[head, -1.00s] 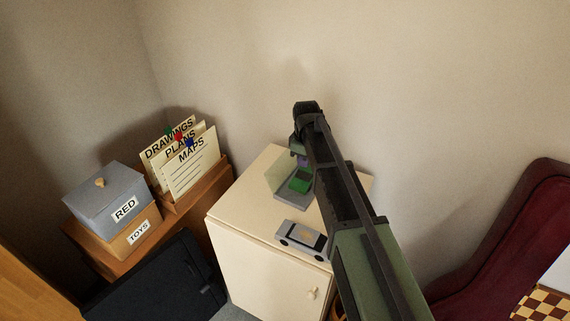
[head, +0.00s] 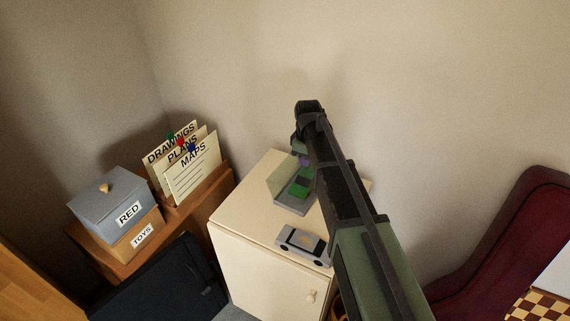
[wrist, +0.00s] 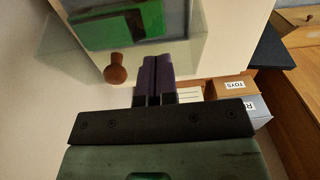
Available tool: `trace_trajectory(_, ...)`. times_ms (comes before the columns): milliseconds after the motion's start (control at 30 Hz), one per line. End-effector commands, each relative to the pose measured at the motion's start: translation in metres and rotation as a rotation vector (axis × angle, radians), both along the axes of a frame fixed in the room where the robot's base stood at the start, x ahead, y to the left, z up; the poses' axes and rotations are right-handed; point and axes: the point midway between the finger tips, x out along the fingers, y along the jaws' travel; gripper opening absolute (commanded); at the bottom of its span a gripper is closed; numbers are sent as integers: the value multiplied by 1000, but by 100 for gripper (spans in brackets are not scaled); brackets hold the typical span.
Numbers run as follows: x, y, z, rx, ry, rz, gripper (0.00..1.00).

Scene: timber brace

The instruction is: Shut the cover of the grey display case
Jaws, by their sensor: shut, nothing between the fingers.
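The grey display case (head: 292,207) sits on top of the cream cabinet, with a green toy car (head: 299,187) in it. In the wrist view the clear cover (wrist: 190,45) shows as a pale pane with a round brown knob (wrist: 116,69). My gripper (head: 304,160) is above the case, its purple fingers partly hidden by my arm. In the wrist view my gripper (wrist: 155,60) is shut and empty, just right of the knob and apart from it in the picture. I cannot tell whether the fingers touch the pane.
A silver toy car (head: 304,243) stands near the front edge of the cream cabinet (head: 245,215). At left are a file rack (head: 205,190), a grey box (head: 110,205) and a toys box (head: 140,240). A dark red case (head: 500,250) stands at right. The wall is close behind.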

Motion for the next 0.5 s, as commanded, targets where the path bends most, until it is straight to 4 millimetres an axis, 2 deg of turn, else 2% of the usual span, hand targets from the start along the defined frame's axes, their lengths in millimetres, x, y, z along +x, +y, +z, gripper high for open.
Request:
trace_trajectory(33, 0, 0, 11, 0, 0, 0, 0)
trace_trajectory(300, 0, 0, 39, 0, 0, 0, 0)
trace_trajectory(500, 0, 0, 49, 0, 0, 0, 0)
